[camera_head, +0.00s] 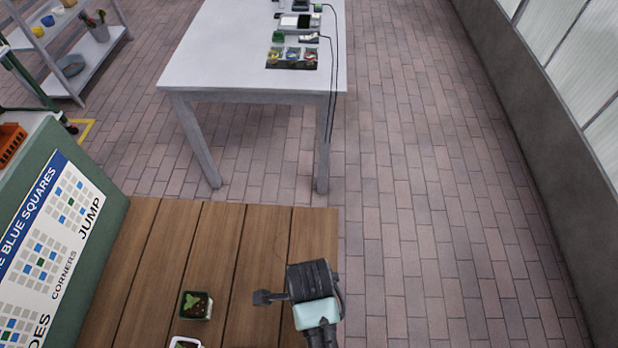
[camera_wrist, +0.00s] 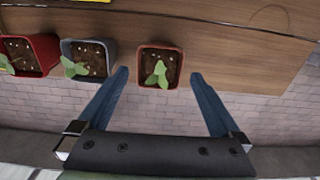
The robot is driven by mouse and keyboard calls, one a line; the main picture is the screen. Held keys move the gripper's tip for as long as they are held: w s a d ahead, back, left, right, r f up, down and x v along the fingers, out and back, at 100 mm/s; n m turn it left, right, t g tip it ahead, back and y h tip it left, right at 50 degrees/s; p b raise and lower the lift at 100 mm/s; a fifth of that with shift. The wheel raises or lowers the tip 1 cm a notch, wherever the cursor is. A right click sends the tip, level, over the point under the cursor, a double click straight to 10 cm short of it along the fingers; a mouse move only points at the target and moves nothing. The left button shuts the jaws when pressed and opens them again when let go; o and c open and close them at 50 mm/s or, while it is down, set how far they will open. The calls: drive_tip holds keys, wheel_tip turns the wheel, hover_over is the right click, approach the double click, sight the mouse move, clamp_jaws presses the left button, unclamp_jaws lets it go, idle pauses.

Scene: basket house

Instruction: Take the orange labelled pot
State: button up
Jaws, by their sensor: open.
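In the wrist view, a reddish-brown square pot (camera_wrist: 174,76) with dark soil and a green seedling stands near the wooden table's edge. It appears between the two open fingers of my gripper (camera_wrist: 160,76), with nothing held; I cannot tell its height relative to the fingertips. To its left are a grey-blue pot (camera_wrist: 72,49) and a red pot (camera_wrist: 52,53) with a yellow strip at its lower edge. No orange label can be made out on any pot. In the head view my gripper (camera_head: 312,285) is over the table's right side, its fingertips hidden.
The wooden table (camera_head: 230,250) also holds a dark green pot (camera_head: 196,307) and a white pot (camera_head: 187,343). A green-sided board with printed squares (camera_head: 45,250) stands at left. A white table (camera_head: 225,60) with small items is beyond. Brick floor (camera_head: 430,200) is clear at right.

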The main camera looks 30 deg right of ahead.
wheel_tip(320, 180, down, 4)
drive_tip(key=shift+a+f, duration=0.1)
clamp_jaws()
idle(0.6)
